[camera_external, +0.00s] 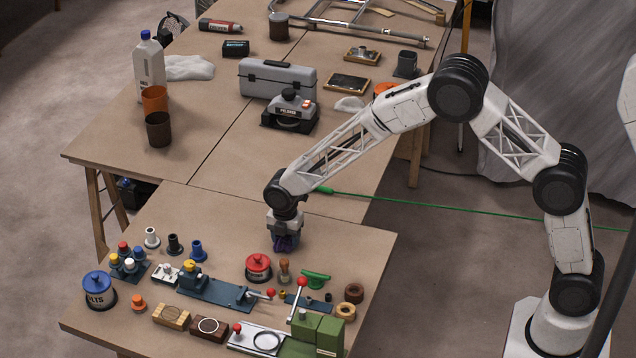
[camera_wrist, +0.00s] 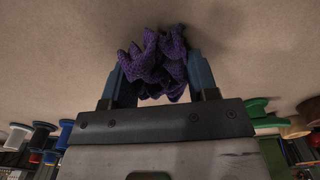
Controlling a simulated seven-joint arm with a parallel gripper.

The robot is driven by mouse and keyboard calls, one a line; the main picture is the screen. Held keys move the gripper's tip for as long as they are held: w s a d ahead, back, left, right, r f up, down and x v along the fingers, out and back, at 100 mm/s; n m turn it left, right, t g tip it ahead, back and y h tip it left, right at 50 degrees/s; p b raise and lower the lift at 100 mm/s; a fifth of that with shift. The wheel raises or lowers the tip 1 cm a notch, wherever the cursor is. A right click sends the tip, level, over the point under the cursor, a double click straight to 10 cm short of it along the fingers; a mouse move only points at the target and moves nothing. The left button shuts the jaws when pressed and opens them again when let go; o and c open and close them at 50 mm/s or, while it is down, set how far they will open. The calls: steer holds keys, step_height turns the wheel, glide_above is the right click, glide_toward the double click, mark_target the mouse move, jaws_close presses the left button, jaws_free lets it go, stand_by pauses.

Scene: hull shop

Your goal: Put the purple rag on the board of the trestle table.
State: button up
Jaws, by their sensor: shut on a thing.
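The purple rag (camera_wrist: 155,62) is bunched up between the two blue fingers of my gripper (camera_wrist: 157,72) in the wrist view. In the external view my gripper (camera_external: 285,230) points down, with a small dark purple part of the rag (camera_external: 284,243) showing at its fingertips. They are over a bare part of the near table's tan board (camera_external: 335,238), behind the rows of small parts. The rag's lower side is hidden, and I cannot tell whether it touches the board.
A red tin (camera_external: 258,268), a wooden-handled stamp (camera_external: 285,271) and a green-handled piece (camera_external: 316,279) stand just in front of my gripper. The board is clear to its left and right. A back table holds a grey toolbox (camera_external: 277,78) and a black device (camera_external: 290,112).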

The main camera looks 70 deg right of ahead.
steer(key=shift+f, duration=0.1)
steer(key=o, duration=0.9)
step_height(320, 180, up, 12)
stand_by(0.4)
stand_by(0.5)
